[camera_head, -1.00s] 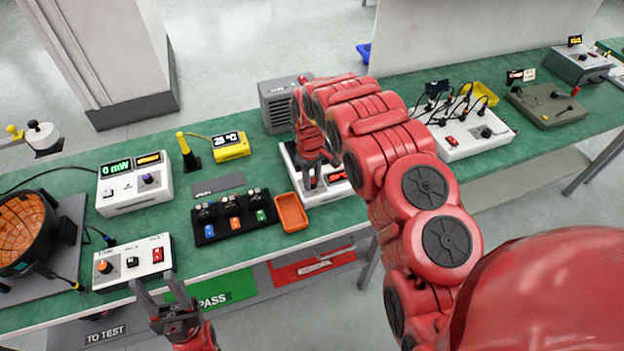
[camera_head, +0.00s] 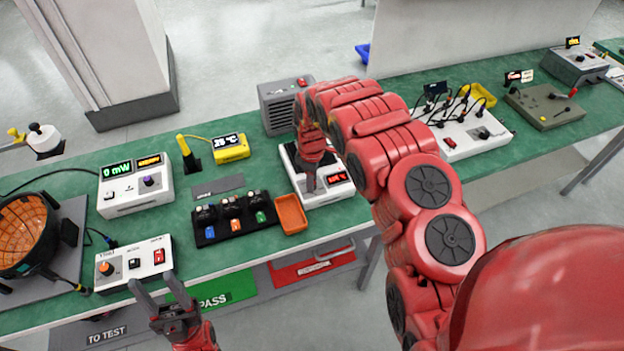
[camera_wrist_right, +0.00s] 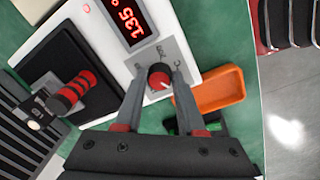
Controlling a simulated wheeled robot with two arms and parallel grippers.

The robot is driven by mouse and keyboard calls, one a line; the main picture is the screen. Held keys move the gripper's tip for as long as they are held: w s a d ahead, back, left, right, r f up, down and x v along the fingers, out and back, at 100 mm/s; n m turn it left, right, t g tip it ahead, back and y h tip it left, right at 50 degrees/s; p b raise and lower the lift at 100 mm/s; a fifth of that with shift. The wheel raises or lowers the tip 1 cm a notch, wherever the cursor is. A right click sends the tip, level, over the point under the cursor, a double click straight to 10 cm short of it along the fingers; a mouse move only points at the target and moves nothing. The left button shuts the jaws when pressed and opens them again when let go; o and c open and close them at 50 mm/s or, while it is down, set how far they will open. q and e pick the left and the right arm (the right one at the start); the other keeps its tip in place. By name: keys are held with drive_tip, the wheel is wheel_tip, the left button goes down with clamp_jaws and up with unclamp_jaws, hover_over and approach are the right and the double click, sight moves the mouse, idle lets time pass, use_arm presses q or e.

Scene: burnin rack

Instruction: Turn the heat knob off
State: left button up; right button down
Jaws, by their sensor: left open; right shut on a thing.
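The heat knob (camera_wrist_right: 159,76) is a round dark knob with a red cap and a white pointer mark, on a white unit (camera_wrist_right: 190,30). My right gripper (camera_wrist_right: 158,78) is shut on it, a fingertip on each side. The pointer slants toward the lower right in the wrist view. The unit's red display (camera_wrist_right: 125,18) reads about 135. In the head view the unit (camera_head: 330,195) stands mid-table, and my right gripper (camera_head: 310,183) reaches down onto it, hiding the knob. My left gripper (camera_head: 152,292) is open and empty at the table's front edge.
An orange tray (camera_head: 278,213) lies close to the unit, beside a black holder (camera_head: 225,238) with several small parts. A grey vented box (camera_head: 268,112) stands behind. In the wrist view a red-and-black ribbed handle (camera_wrist_right: 72,92) lies near the left finger.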

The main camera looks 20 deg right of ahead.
idle(0.3)
drive_tip(key=c, duration=0.5)
unclamp_jaws()
wheel_tip(320, 180, up, 7)
drive_tip(key=p, duration=0.4)
drive_tip(key=shift+a, duration=0.1)
drive_tip(key=shift+s+a+r+p, duration=0.1)
drive_tip(key=shift+s+r+p, duration=0.1)
drive_tip(key=shift+r+p, duration=2.55)
drive_tip(key=shift+s+a+r+p, duration=0.1)
drive_tip(key=shift+s+r+p, duration=0.05)
drive_tip(key=shift+r+p, duration=2.55)
drive_tip(key=shift+d+f, duration=0.1)
drive_tip(key=shift+f, duration=0.25)
